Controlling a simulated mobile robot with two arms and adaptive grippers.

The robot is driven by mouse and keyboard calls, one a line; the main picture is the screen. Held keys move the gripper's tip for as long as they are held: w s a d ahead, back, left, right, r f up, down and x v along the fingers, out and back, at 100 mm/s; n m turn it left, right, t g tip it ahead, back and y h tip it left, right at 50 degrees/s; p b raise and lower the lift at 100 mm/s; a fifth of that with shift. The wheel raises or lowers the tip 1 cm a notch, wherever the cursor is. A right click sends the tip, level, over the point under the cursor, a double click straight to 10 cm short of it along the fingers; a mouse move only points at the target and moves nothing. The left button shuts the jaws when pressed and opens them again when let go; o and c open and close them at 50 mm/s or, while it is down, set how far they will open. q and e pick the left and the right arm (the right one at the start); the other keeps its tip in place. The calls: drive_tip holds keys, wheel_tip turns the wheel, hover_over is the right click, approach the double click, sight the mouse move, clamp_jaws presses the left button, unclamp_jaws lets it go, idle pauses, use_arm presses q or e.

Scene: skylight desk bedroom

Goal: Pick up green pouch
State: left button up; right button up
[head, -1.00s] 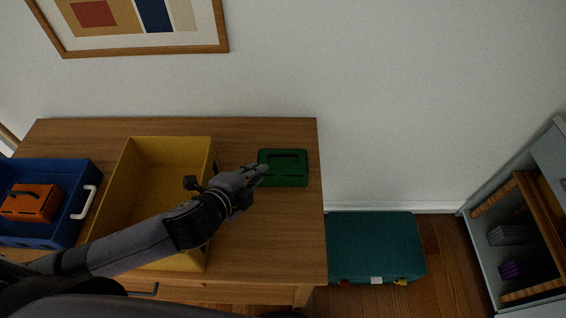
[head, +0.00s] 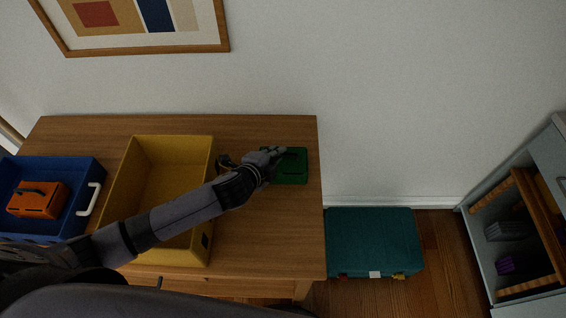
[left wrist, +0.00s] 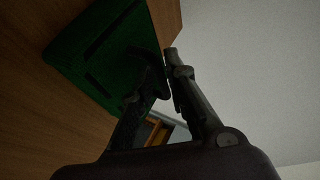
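The green pouch (head: 292,172) lies flat near the right end of the wooden desk, with a dark handle on its top. My left gripper (head: 281,152) reaches over its upper left part. In the left wrist view the green pouch (left wrist: 95,50) fills the upper left. There my left gripper (left wrist: 166,68) has its fingertips drawn close together at the pouch's dark handle and looks shut on it. The exact contact is dark and partly hidden by the near finger. My right gripper is not in view.
A yellow open bin (head: 126,190) stands on the desk under my left forearm. A blue tray (head: 75,222) with an orange pouch (head: 38,200) is at the left. A teal case (head: 374,240) is on the floor right of the desk. A shelf unit (head: 480,265) stands far right.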

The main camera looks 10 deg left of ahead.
use_arm(q)
drive_tip(key=shift+w+d+f, duration=0.1)
drive_tip(key=shift+w+f, duration=0.05)
drive_tip(key=shift+w, duration=0.05)
drive_tip(key=shift+c, duration=0.3)
clamp_jaws()
idle(0.5)
